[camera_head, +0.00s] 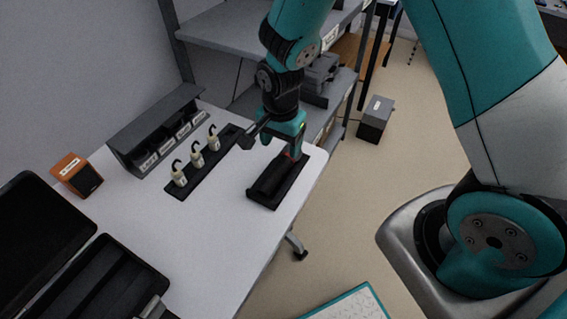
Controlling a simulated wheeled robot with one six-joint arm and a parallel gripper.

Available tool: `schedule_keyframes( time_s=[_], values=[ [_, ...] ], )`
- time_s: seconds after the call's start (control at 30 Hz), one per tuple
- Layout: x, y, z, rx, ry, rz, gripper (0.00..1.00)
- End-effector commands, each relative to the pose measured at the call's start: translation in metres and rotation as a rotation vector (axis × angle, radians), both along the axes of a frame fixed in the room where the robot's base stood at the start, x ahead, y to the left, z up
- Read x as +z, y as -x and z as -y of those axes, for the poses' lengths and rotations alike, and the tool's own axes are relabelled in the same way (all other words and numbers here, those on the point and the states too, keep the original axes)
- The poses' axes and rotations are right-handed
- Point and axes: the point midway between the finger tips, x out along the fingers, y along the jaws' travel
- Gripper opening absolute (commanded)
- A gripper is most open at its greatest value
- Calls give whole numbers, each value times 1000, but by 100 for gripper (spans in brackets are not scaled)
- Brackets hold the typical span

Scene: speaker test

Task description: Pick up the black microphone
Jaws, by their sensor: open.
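The black microphone (268,181) appears as a dark rounded shape lying in a shallow black tray (264,203) near the right edge of the white table. Dark on dark, its outline is hard to make out. My gripper (278,145) is open over the far end of the tray. A small red patch shows beneath it, and the gripper hides part of the tray's far end. I cannot tell whether a finger touches the microphone.
Left of the tray, a black strip (208,172) holds three pale hooked pieces. Behind it stands a dark compartment rack (152,128). An orange speaker box (76,175) and open black case (103,281) are at left. Bare white tabletop (215,235) lies in front.

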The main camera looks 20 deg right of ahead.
Motion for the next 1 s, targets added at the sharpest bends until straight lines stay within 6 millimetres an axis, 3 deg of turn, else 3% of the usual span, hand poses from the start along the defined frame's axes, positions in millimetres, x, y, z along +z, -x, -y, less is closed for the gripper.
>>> schedule_keyframes(
  time_s=[0.27, 0.5, 0.8, 0.87, 1.0],
  values=[
    [-23, 1, 2, 0, 0, -1, 67],
    [-58, 2, 8, 0, 0, -1, 67],
    [-66, 1, 8, 1, -1, 1, 67],
    [-66, 1, 8, 1, -1, 1, 58],
    [-65, 1, 8, 1, -1, 1, 26]
  ],
)
